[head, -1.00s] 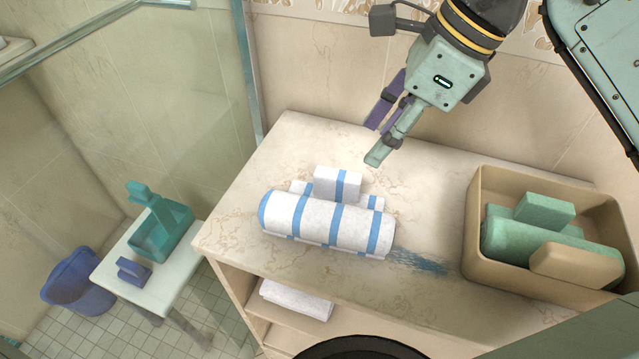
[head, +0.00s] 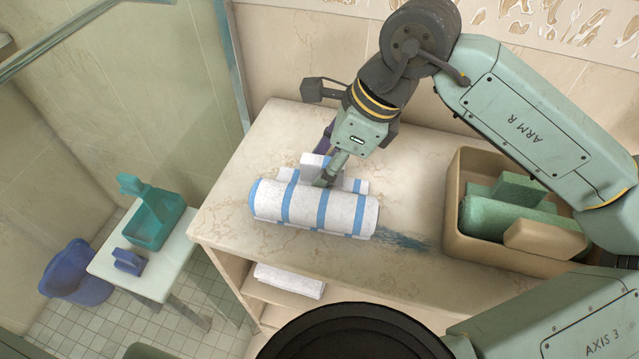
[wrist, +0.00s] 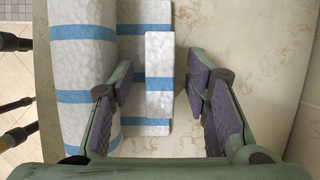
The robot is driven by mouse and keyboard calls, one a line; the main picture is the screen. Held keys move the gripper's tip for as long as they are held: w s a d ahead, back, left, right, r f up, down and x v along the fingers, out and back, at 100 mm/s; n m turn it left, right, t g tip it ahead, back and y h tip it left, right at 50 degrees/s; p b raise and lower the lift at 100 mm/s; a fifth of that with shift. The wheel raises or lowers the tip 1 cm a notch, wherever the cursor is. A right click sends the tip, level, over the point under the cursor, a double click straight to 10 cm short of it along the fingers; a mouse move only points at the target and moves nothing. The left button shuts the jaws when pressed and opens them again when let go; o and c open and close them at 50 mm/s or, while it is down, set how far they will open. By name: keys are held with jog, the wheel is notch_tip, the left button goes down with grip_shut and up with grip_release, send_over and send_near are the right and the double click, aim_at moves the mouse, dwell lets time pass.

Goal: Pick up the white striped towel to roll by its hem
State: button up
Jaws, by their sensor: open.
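A white towel roll with blue stripes (head: 342,212) lies on the marble counter, its long side toward the front. A flatter white piece with blue stripes (head: 354,186) lies directly behind it. A small white block with a blue stripe (head: 311,163) rests on that flatter piece. In the wrist view the roll (wrist: 82,70) is at left, and the flatter piece (wrist: 130,62) and block (wrist: 159,50) are beside it. My gripper (wrist: 161,75) is open, its purple-padded fingers on either side of the block, without clear contact. In the head view it partly hides the block and flatter piece.
A tan bin (head: 453,200) with green and tan items stands at the counter's right. A blue smear (head: 405,242) marks the counter beside the roll. Another white towel (head: 290,280) lies on the shelf below. A white stool (head: 150,283) with teal items stands left.

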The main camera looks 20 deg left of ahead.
jog(key=shift+c, duration=0.4)
grip_shut()
